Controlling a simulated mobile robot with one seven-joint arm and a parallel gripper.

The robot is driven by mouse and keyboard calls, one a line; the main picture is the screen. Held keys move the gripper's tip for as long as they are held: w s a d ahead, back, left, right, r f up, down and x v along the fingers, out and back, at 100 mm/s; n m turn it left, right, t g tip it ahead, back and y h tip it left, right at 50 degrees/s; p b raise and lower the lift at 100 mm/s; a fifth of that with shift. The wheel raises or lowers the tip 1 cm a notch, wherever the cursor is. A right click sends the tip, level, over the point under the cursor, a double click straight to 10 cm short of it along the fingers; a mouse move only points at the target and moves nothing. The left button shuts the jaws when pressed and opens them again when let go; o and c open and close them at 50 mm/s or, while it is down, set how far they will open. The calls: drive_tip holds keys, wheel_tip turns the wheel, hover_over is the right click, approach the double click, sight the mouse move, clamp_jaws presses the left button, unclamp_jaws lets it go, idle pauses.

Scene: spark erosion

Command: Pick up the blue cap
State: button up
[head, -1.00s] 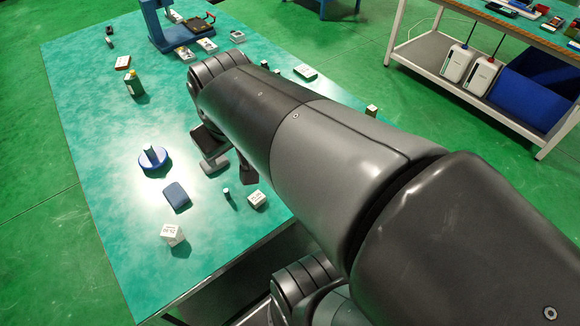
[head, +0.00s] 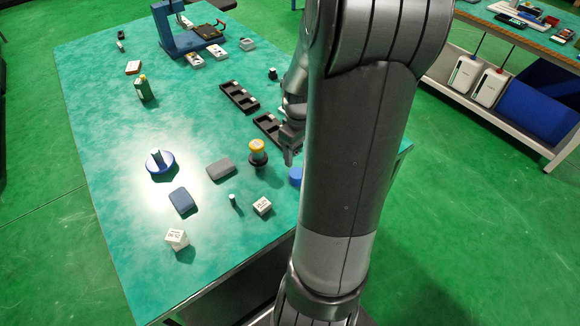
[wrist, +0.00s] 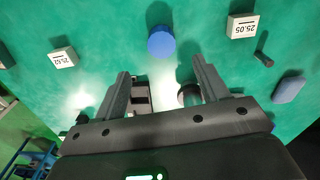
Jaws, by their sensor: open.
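The blue cap (head: 296,175) is a short round blue piece on the teal table, beside my arm in the head view, which hides part of it. In the wrist view the blue cap (wrist: 161,41) lies whole and clear, just beyond the fingertips and roughly centred between them. My gripper (wrist: 160,68) is open, with two dark fingers apart and nothing held between them. In the head view my gripper (head: 289,157) is partly hidden by my arm and shows just behind the cap.
A yellow-topped piece on a black base (head: 258,150) stands left of the cap. White labelled blocks (head: 262,206) (head: 177,239), a small dark cylinder (head: 233,201) and grey-blue pads (head: 221,169) lie nearby. Black trays (head: 240,96) are behind. The left of the table is mostly clear.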

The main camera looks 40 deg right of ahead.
sight(297, 173)
drive_tip(key=shift+w+a+f, duration=0.1)
drive_tip(key=shift+w+f, duration=0.05)
drive_tip(key=shift+f, duration=5.3)
drive_tip(key=shift+c, duration=0.6)
drive_tip(key=c, duration=0.9)
